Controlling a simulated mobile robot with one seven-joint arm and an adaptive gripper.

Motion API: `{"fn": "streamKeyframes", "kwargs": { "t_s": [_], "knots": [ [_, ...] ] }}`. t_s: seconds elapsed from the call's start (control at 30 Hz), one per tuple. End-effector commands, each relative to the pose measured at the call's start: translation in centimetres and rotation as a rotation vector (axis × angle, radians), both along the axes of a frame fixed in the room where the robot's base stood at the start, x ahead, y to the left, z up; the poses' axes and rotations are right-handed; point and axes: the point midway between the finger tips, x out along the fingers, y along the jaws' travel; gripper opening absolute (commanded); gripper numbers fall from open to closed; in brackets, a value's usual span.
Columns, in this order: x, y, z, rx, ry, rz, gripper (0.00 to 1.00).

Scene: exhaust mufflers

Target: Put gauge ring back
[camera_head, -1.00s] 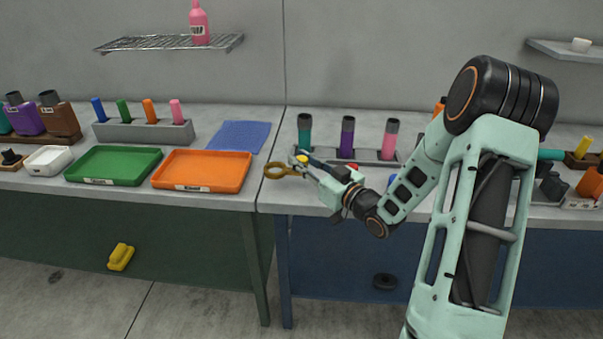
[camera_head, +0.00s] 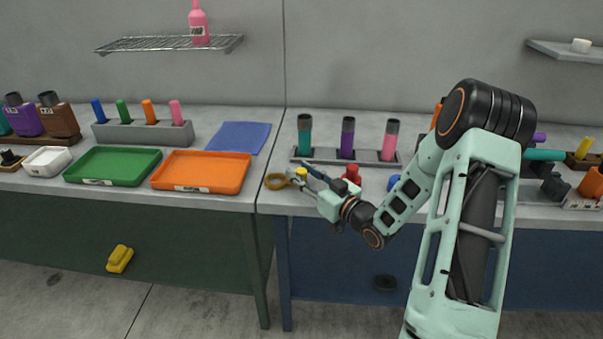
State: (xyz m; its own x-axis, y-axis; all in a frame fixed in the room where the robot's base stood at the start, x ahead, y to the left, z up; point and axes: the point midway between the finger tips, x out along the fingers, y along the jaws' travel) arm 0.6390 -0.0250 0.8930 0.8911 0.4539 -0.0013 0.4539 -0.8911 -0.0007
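The gauge ring (camera_head: 277,181) is a brass-coloured ring at the front edge of the right bench, close to the gap between the benches. My gripper (camera_head: 300,179) is shut on the ring's right side, with the round part sticking out to the left. The ring looks nearly flat. It is at about bench-top height, and I cannot tell whether it touches the bench. A small yellow piece (camera_head: 302,171) shows at the fingers; I cannot tell what it belongs to.
Behind my gripper, a grey rack (camera_head: 365,156) holds teal, purple and pink tubes. A red part (camera_head: 351,174) is close to my wrist. An orange tray (camera_head: 203,172), a green tray (camera_head: 113,166) and a blue mat (camera_head: 239,137) lie on the left bench.

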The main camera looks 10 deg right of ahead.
Motion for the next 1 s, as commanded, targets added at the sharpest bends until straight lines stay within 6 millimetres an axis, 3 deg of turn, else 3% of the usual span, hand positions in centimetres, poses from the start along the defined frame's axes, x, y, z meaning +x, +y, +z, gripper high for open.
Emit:
{"fn": "streamKeyframes", "kwargs": {
  "t_s": [0.43,0.8,1.0],
  "knots": [
    [-0.2,-0.1,0.5,0.0,0.001,-0.001,0.38],
    [-7.1,-3.7,0.3,0.0,0.002,-0.004,0.38],
    [-9.8,-5.1,0.3,0.0,0.001,-0.003,0.38]
  ]
}}
